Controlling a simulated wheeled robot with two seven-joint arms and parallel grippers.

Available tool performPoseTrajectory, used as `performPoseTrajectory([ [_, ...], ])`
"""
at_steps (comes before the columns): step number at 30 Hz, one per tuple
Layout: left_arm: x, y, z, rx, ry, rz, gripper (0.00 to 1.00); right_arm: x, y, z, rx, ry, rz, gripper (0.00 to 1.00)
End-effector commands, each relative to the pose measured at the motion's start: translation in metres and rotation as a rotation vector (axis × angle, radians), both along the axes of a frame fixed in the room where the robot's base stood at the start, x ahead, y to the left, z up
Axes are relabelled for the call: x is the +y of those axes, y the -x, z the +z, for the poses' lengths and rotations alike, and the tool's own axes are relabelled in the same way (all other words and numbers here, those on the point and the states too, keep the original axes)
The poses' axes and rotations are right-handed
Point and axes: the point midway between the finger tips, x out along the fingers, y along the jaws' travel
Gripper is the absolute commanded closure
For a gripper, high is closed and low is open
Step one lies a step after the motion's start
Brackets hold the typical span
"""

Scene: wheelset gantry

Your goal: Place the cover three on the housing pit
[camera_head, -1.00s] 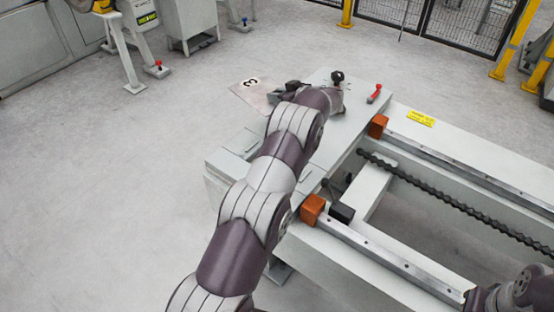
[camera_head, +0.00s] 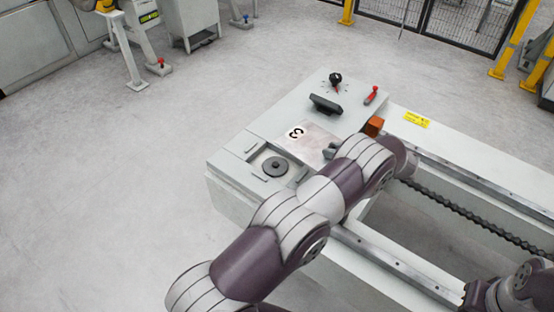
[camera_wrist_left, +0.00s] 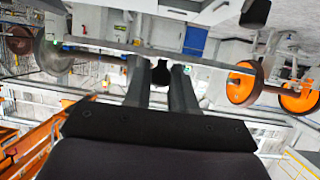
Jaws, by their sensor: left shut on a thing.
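Cover three (camera_head: 312,142) is a flat pale metal plate with a black "3" on it. My left gripper (camera_head: 331,151) is shut on it at its right side, partly hidden by my wrist. The plate shows over the top of the grey housing; I cannot tell whether it touches it. The open pit (camera_head: 258,157), with a dark round part in it, is just left and nearer than the plate. In the left wrist view, the fingers (camera_wrist_left: 160,80) close around a small dark piece.
A black handle (camera_head: 326,104), a black knob (camera_head: 336,78) and a red lever (camera_head: 371,95) stand on the housing top behind the plate. An orange block (camera_head: 373,126) and rails lie to the right. The floor at left is clear.

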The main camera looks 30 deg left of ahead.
Motion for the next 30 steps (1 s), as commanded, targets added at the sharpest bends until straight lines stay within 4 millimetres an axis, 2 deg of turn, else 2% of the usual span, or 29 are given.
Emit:
performPoseTrajectory([
  [3,0.005,0.017,-0.008,0.001,-0.001,0.062,1.00,0.000,0.000,-0.001,0.000,0.000,0.000,1.00],
  [5,0.011,0.022,-0.012,-0.001,0.001,0.095,1.00,0.000,0.000,-0.002,0.000,0.000,0.000,1.00],
  [8,0.033,0.023,-0.025,0.002,0.000,0.115,1.00,0.000,0.000,-0.004,0.000,0.000,0.000,1.00],
  [12,0.076,0.023,-0.051,0.001,0.001,0.113,1.00,0.000,0.000,-0.008,0.000,0.000,0.000,1.00],
  [15,0.101,0.022,-0.065,-0.001,0.003,0.112,1.00,0.000,0.000,-0.010,0.000,0.000,0.000,1.00],
  [18,0.117,0.021,-0.074,-0.001,0.002,0.110,1.00,0.000,0.000,-0.012,0.000,0.000,0.000,1.00],
  [20,0.122,0.021,-0.078,-0.003,0.003,0.110,1.00,0.000,0.000,-0.012,0.000,0.000,0.000,1.00],
  [26,0.124,0.021,-0.113,-0.001,0.002,0.108,1.00,0.000,0.000,-0.021,0.000,0.000,0.000,1.00],
  [30,0.123,0.020,-0.117,-0.004,0.002,0.108,1.00,0.000,0.000,-0.020,0.000,0.000,0.000,1.00],
])
